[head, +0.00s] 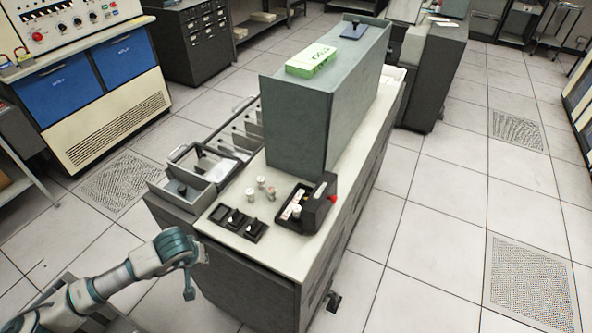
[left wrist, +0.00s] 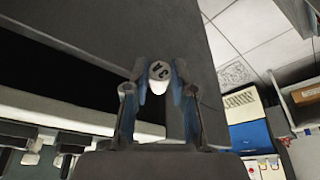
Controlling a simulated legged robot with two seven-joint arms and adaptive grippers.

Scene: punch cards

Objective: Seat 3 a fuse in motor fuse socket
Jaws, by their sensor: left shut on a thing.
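My left gripper (head: 189,283) hangs in front of the near left end of the machine cabinet, below its top. In the left wrist view my left gripper (left wrist: 160,88) is shut on a pale cylindrical fuse (left wrist: 159,72), whose end carries a mark like 3A. The fuse is too small to make out in the head view. A black fuse box (head: 318,208) with a red knob stands on the cabinet top with pale fuses in it. Which socket is the motor one cannot be read. My right gripper is not in view.
The pale cabinet top (head: 284,250) holds several loose white fuses (head: 250,195) and a row of small black holders (head: 237,220). Grey open bins (head: 195,185) flank its left side. A tall grey housing (head: 318,115) with a green box (head: 311,61) rises behind.

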